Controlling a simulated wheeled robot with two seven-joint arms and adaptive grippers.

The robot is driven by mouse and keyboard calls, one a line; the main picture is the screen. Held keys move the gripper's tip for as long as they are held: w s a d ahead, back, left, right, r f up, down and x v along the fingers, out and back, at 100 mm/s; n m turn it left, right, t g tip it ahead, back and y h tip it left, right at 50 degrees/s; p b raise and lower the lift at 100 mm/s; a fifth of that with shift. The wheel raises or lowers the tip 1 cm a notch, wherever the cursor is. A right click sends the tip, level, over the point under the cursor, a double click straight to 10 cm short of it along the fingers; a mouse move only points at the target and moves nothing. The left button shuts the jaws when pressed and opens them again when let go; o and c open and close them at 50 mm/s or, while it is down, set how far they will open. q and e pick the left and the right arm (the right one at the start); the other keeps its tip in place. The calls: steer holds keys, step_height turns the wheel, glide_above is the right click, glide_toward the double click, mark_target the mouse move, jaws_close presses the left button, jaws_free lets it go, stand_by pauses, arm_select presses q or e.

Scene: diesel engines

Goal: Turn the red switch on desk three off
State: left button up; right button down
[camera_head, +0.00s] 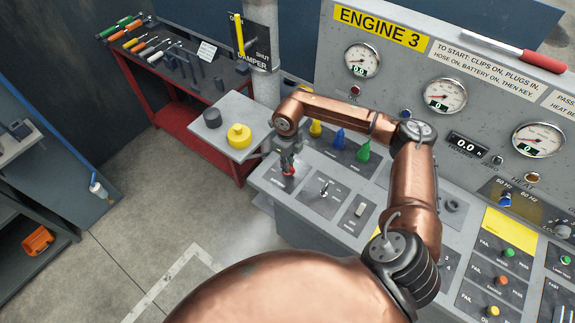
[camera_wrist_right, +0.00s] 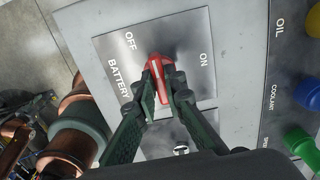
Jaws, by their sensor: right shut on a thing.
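The red switch (camera_head: 289,171) is on the near left corner of the grey Engine 3 desk (camera_head: 262,181). In the right wrist view the red switch (camera_wrist_right: 156,68) sits on a plate marked BATTERY, with OFF at upper left and ON at right. Its white-marked handle runs roughly up and down in that picture; I cannot tell for sure which label it is set to. My right gripper (camera_wrist_right: 161,88) is shut on the handle, one finger on each side. In the head view the right gripper (camera_head: 287,156) reaches down over the switch. My left gripper is not in view.
A toggle (camera_head: 324,188) and a rocker (camera_head: 360,209) sit on panels beside the switch. Yellow, blue and green plugs (camera_head: 363,152) stand behind. A side shelf with a yellow cap (camera_head: 239,136) and a grey post (camera_head: 262,75) adjoin the desk's left. Open floor lies left.

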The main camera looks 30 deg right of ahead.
steer(key=shift+s+f, duration=0.1)
steer(key=c, duration=2)
jaws_free()
step_height(320, 180, up, 12)
steer(key=shift+r, duration=0.1)
